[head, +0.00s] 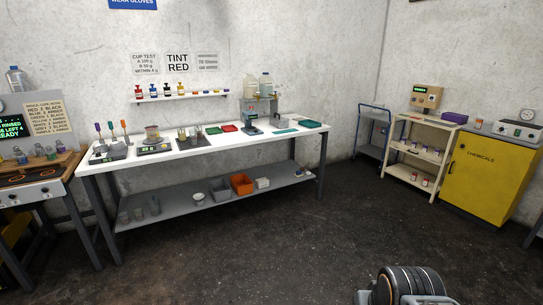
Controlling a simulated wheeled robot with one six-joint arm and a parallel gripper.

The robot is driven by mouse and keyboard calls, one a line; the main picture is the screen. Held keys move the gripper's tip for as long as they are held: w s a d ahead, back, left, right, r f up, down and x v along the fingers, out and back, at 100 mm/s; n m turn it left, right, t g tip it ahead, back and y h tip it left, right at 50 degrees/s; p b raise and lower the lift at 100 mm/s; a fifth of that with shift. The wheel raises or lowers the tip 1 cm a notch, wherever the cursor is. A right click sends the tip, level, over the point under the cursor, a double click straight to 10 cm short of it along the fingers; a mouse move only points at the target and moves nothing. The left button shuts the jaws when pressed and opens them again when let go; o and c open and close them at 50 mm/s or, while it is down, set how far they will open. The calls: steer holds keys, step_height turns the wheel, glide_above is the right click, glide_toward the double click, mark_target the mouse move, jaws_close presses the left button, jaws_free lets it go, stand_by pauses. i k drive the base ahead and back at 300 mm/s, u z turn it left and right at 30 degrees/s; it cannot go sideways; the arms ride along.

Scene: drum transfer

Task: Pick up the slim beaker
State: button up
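Several clear glass vessels stand at the left end of the grey lower shelf (225,205) under the white bench. The tallest and narrowest of them, a slim glass vessel (154,206), stands upright and may be the slim beaker; it is too small to be sure. A wider glass vessel (152,132) stands on a dark scale on the bench top. Part of my arm shows at the bottom right, far from the bench. My gripper's fingers are not in view.
The white bench (270,139) carries scales, trays and small tools. A white bowl, grey bins and an orange bin (241,184) share the lower shelf. A blue cart (372,135), cream shelf unit and yellow cabinet (487,168) stand right. The dark floor (290,245) before the bench is clear.

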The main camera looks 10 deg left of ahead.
mark_target(192, 132)
steer(key=u, duration=0.2)
steer(key=i, duration=2.6)
steer(key=u, duration=1.45)
steer(key=i, duration=2.05)
steer(key=u, duration=1.25)
steer(key=i, duration=0.4)
steer(key=u, duration=0.05)
